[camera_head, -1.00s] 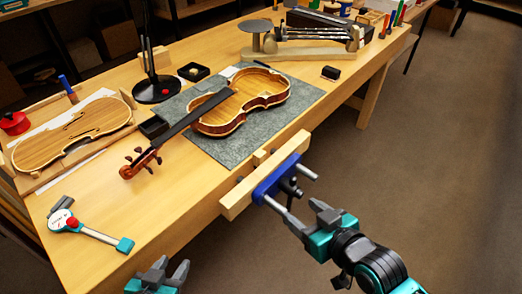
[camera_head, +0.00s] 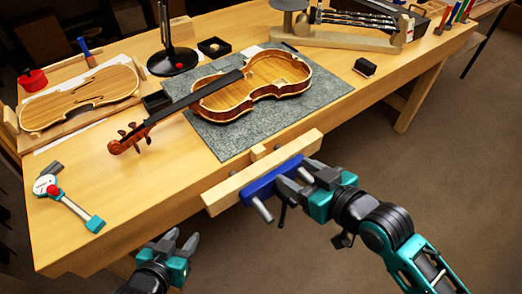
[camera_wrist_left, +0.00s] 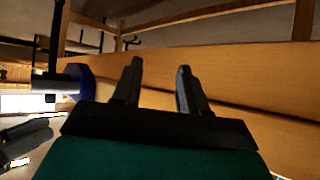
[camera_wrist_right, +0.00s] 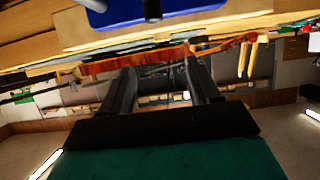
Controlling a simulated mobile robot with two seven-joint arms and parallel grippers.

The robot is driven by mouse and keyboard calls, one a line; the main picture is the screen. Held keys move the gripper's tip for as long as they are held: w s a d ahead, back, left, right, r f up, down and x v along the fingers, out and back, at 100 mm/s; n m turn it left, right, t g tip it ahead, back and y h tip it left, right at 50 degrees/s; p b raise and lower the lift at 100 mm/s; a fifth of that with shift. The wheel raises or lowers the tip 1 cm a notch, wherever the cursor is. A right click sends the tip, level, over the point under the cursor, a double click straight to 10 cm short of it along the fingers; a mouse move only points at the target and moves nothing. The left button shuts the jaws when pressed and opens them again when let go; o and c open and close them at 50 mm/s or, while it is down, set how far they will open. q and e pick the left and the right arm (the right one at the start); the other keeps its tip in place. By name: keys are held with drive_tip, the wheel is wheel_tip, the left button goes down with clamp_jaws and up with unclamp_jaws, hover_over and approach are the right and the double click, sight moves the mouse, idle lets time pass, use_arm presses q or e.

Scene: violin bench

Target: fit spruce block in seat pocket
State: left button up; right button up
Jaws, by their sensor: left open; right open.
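An open violin body (camera_head: 250,85) with bare ribs lies on a grey mat (camera_head: 225,140) on the bench in the head view. A small black tray (camera_head: 204,53) behind it holds a small pale piece; I cannot tell whether this is the spruce block. I cannot make out the seat pocket. My right gripper (camera_head: 302,176) is open and empty, close to the blue vise at the bench's front edge; its fingers show in the right wrist view (camera_wrist_right: 160,90). My left gripper (camera_head: 182,240) is open and empty, in front of the bench; its fingers show in the left wrist view (camera_wrist_left: 157,82).
The vise (camera_head: 262,187) with its wooden jaw juts out from the front edge. A violin top plate (camera_head: 80,97) lies at left, a dial caliper (camera_head: 70,205) at front left. A lamp base (camera_head: 172,62) stands behind. The front-left bench top is largely clear.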

sight(261, 152)
drive_tip(key=b+x, duration=0.1)
drive_tip(key=x, duration=0.5)
drive_tip(key=b+x, duration=0.1)
drive_tip(key=x, duration=0.5)
drive_tip(key=shift+w+a+r, duration=0.15)
drive_tip(key=shift+a, duration=0.25)
drive_tip(key=c, duration=1.1)
drive_tip(key=shift+r, duration=0.15)
